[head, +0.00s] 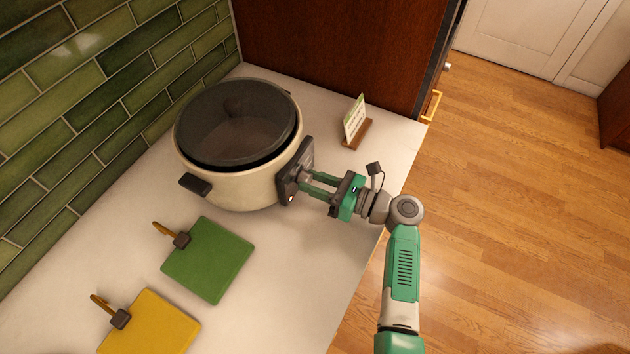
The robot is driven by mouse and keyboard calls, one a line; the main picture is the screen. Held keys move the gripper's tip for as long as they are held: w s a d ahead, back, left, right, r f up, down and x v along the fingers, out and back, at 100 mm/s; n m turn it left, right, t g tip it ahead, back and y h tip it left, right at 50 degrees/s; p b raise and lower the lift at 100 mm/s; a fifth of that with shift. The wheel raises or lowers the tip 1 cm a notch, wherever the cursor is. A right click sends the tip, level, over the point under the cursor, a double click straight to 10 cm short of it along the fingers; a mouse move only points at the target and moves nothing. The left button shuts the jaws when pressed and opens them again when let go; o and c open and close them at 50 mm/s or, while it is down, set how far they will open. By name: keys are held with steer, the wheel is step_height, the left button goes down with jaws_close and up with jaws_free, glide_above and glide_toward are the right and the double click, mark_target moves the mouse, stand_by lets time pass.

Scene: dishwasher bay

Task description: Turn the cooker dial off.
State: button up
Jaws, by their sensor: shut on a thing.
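The cooker (238,186) is a cream pot with a dark lid, standing on the pale counter near the tiled wall. A dark control panel (289,184) is on its right side, facing my arm. My gripper (304,183) reaches in from the right, with its green fingers up against the panel. The fingers are shut on the dial, a small grey part (303,176) at the panel's face. The fingers hide most of the dial, and I cannot read its setting.
A small card in a wooden stand (356,132) stands behind my gripper, near a dark wood cabinet side (335,45). A green board (208,260) and a yellow board (150,325) lie at the front left. The counter's right edge (372,262) drops to the wooden floor.

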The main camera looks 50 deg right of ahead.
steer(key=n, duration=0.3)
steer(key=shift+r+n, duration=0.1)
steer(key=shift+n, duration=0.2)
steer(key=n, duration=0.3)
steer(key=shift+n, duration=0.3)
steer(key=n+b, duration=0.1)
steer(key=n, duration=0.2)
steer(key=shift+h, duration=0.4)
steer(key=n+b, duration=0.1)
steer(key=n, duration=0.2)
steer(key=shift+n+g, duration=0.3)
steer(key=shift+n, duration=0.1)
steer(key=n+b, duration=0.2)
steer(key=n, duration=0.1)
steer(key=shift+h+b, duration=0.3)
steer(key=shift+b, duration=0.1)
steer(key=n+b, duration=0.3)
steer(key=n, duration=0.1)
steer(key=shift+n, duration=0.3)
steer(key=n+b, duration=0.4)
steer(key=b, duration=0.1)
steer(key=shift+n+t+h, duration=0.3)
steer(key=shift+t+h, duration=0.1)
steer(key=shift+r+n+b, duration=0.1)
steer(key=shift+n+b, duration=0.65)
steer(key=shift+n, duration=0.05)
steer(key=shift+r+n, duration=0.1)
steer(key=shift+n, duration=0.2)
